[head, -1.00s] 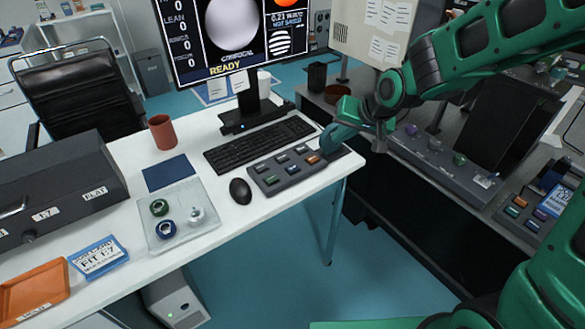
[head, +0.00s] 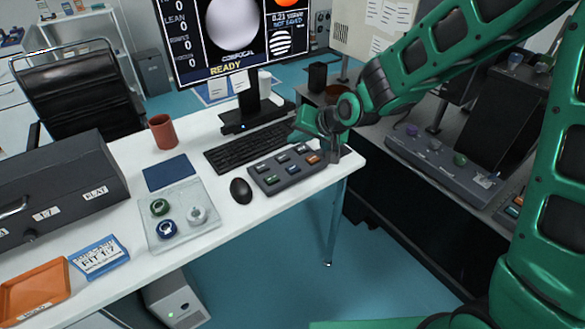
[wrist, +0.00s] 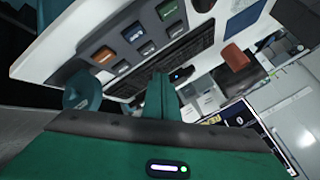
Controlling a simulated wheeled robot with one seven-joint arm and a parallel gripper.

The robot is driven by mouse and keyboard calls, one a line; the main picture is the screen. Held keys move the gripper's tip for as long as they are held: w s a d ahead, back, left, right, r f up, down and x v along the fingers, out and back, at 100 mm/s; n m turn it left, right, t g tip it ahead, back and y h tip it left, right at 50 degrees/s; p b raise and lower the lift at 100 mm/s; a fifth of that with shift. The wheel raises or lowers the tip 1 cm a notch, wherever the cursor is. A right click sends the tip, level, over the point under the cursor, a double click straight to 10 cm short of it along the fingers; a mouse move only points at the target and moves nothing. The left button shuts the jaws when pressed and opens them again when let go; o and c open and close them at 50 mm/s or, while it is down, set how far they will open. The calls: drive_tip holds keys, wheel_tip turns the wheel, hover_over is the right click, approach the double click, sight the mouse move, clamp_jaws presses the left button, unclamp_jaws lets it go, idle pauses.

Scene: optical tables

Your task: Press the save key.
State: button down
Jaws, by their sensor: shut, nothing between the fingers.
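A dark key pad (head: 285,171) lies at the right front of the white desk, with two rows of keys. The near row has a green, a blue and an orange key (head: 313,159); the far row has grey keys (head: 281,158). The lettering is too small to read, so I cannot tell which is the save key. The pad also shows in the wrist view (wrist: 112,40). My gripper (head: 298,136) is shut and empty, above the pad's far right side near the keyboard. Its fingers (wrist: 161,92) appear together in the wrist view, apart from the keys.
A keyboard (head: 250,146) lies behind the pad and a mouse (head: 240,191) to its left. A monitor (head: 225,38) reading READY stands behind. A red cup (head: 162,132) and a clear tray (head: 180,216) are farther left. Another bench with a control box (head: 440,160) stands right.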

sight(296, 170)
drive_tip(key=shift+f, duration=3.7)
drive_tip(key=shift+f, duration=0.2)
drive_tip(key=shift+s+f, duration=0.1)
drive_tip(key=shift+f, duration=0.1)
drive_tip(key=shift+f, duration=0.4)
drive_tip(key=shift+r, duration=0.85)
drive_tip(key=shift+r, duration=2.5)
